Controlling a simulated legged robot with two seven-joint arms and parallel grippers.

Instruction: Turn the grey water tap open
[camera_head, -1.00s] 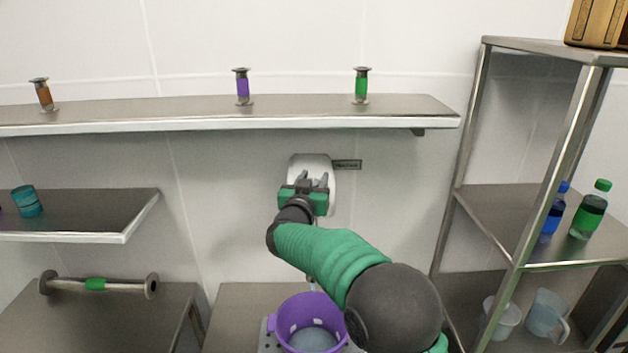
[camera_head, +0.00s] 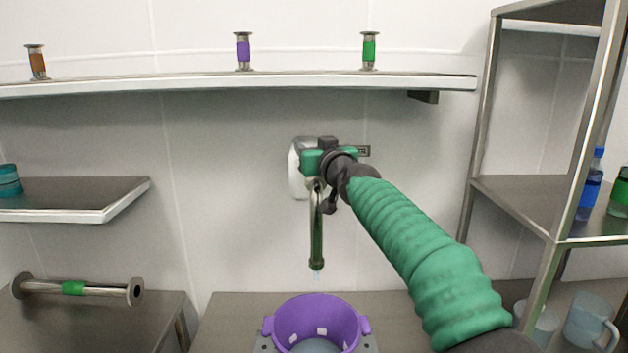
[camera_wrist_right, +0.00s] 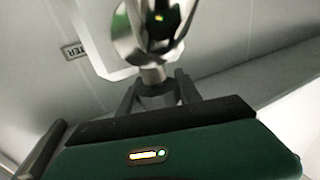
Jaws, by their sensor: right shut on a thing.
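The grey water tap shows in the head view as a shiny metal spout (camera_head: 317,230) hanging down from a white wall plate (camera_head: 296,175). A small pale-blue trace shows just under the spout's end. My right gripper (camera_head: 318,162) is at the top of the tap, in front of the plate, and hides the handle there. In the right wrist view, the right gripper's dark fingers (camera_wrist_right: 152,92) are closed around a short metal stem (camera_wrist_right: 153,74) below the tap's shiny round body (camera_wrist_right: 150,30). My left gripper is not in view.
A purple pot (camera_head: 317,309) stands under the spout on the lower counter (camera_head: 235,312). A long shelf (camera_head: 200,84) with several small coloured pipe pieces runs above the tap. A metal rack (camera_head: 520,215) with bottles and jugs stands at the right.

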